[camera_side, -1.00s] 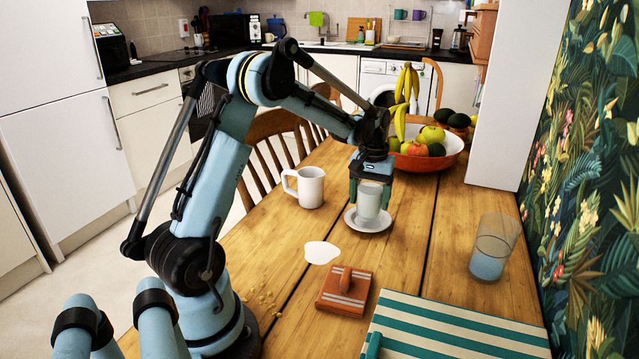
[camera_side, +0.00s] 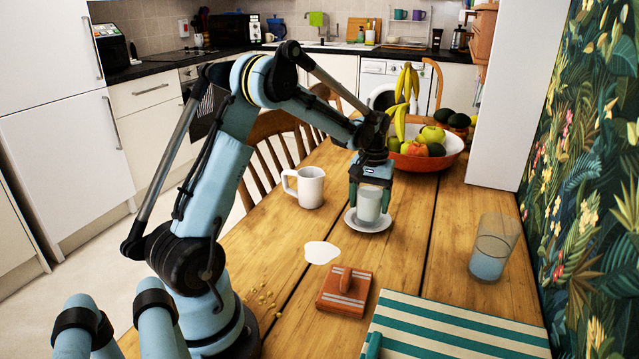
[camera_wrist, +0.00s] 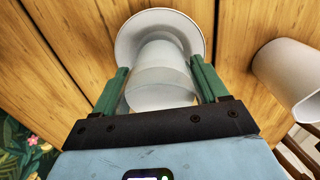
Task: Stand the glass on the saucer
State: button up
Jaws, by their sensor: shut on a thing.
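The glass (camera_side: 368,204) is a pale, see-through tumbler with whitish contents. It is upright over the white saucer (camera_side: 352,223), within its rim; I cannot tell whether its base touches. My gripper (camera_side: 370,196) is above the saucer, pointing down, with its green fingers on either side of the glass, shut on it. In the wrist view the glass (camera_wrist: 160,75) is between the fingers of my gripper (camera_wrist: 160,82), and the saucer (camera_wrist: 160,16) shows behind it.
A white mug (camera_side: 311,187) stands left of the saucer. A white spill (camera_side: 321,252), an orange-brown block with a handle (camera_side: 345,290) and a striped cloth (camera_side: 450,330) lie nearer. Another glass with blue liquid (camera_side: 490,255) stands right. A fruit bowl (camera_side: 450,158) is behind.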

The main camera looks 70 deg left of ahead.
jog(key=shift+f, duration=0.45)
jog(key=o, duration=1.4)
notch_tip(320, 180, up, 12)
jog(key=f, duration=0.1)
jog(key=s+d+r+m+t, duration=0.2)
jog(key=d, duration=0.4)
jog(key=s+d+r+m+t, duration=0.1)
jog(key=s+d+r+m, duration=0.1)
jog(key=d, duration=0.4)
jog(key=s+d+f+m+t, duration=0.4)
jog(key=s+d+m, duration=0.1)
jog(key=s+d, duration=0.3)
jog(key=shift+s+d+f, duration=0.2)
jog(key=shift+d+f, duration=0.05)
jog(key=shift+d, duration=0.5)
